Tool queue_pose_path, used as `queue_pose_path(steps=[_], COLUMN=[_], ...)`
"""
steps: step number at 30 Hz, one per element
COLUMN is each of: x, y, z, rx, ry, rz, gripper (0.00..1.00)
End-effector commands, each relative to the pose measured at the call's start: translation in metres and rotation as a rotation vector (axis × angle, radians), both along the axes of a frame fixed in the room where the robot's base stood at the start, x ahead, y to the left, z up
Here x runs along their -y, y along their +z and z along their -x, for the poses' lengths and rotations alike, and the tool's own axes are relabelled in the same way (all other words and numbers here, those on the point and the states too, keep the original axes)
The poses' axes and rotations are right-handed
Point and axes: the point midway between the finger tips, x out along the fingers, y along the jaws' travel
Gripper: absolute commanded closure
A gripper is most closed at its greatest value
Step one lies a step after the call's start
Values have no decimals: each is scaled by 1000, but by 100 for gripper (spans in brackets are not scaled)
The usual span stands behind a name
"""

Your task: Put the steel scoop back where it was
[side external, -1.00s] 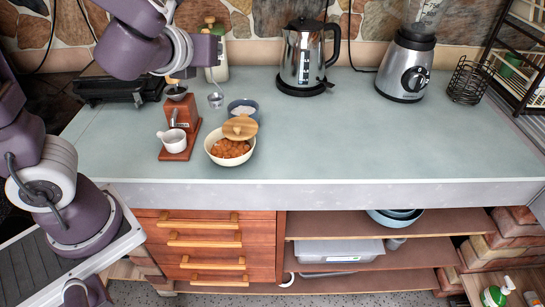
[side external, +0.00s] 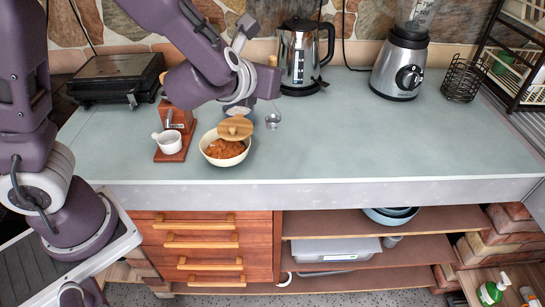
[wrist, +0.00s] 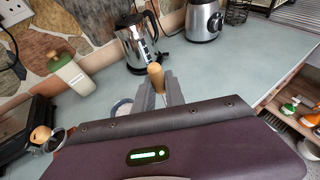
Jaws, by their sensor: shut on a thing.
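The steel scoop shows its metal head (side external: 273,120) to the right of the blue bowl in the side view. It hangs head down below my gripper (side external: 268,84). In the wrist view, its wooden handle (wrist: 156,76) stands up between the two grey fingers of my gripper (wrist: 159,94), which are shut on it. The gap between the scoop head and the counter is hard to judge. My arm hides part of the scoop in the side view.
The blue bowl (side external: 239,111) and the cream bowl (side external: 213,157) with a wooden lid (side external: 235,128) stand left of the scoop. A grinder (side external: 171,143) is further left. The kettle (side external: 299,62) stands behind. The counter (side external: 390,135) to the right is clear.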

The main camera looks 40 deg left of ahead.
Motion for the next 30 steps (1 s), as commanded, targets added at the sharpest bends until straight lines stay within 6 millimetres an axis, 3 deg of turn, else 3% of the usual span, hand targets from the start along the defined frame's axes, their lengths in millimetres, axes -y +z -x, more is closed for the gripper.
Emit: queue_pose_path(steps=[6,14,26,27,30], x=[0,0,0,0,0], y=[-50,-97,-105,-105,-105], z=[1,1,0,0,0], rx=[-8,-7,-1,-1,-1], ry=[-3,-2,-1,-1,-1], rz=[-6,-5,1,1,1], gripper=[100,100,100,81,64])
